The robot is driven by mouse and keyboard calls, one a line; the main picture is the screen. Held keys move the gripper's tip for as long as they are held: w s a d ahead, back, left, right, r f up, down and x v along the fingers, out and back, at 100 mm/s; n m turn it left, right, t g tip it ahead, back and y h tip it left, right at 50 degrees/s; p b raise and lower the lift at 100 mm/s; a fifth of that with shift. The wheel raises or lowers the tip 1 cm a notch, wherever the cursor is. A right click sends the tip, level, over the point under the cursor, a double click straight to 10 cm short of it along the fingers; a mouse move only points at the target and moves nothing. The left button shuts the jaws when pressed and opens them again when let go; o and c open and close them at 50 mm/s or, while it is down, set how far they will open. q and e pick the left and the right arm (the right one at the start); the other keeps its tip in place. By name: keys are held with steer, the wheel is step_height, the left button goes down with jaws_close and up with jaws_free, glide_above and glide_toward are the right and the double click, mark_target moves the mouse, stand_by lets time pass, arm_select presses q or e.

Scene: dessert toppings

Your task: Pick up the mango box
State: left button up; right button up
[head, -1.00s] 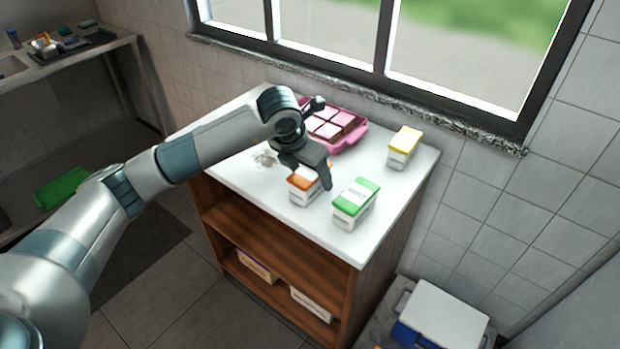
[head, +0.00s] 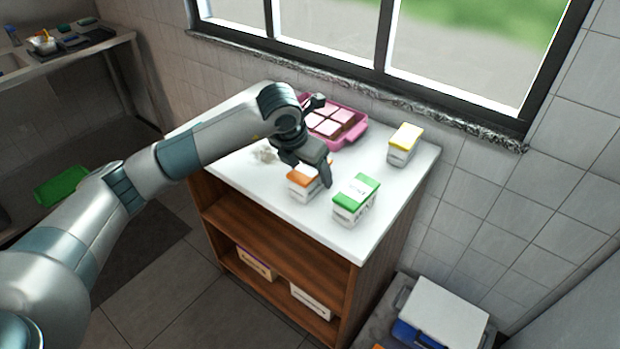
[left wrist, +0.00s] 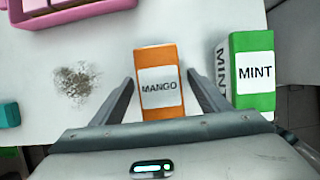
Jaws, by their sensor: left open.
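The mango box (head: 304,187) is white with an orange top and stands on the white counter, partly hidden by my left gripper in the head view. In the left wrist view the orange box (left wrist: 158,87) shows its MANGO label. My left gripper (head: 312,180) is open, pointing down over it. In the left wrist view the two fingers (left wrist: 159,92) lie on either side of the box, with narrow gaps visible. My right gripper is in neither view.
A green-topped mint box (head: 354,200) stands just right of the mango box. A yellow-topped box (head: 403,146) is farther back. A pink tray (head: 354,133) with pink squares is behind the gripper. The counter (head: 403,190) has free room at right.

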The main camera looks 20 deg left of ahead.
arm_select(q)
steer(key=shift+f, duration=0.15)
stand_by(0.3)
steer(key=shift+c, duration=0.4)
steer(key=c, duration=1.3)
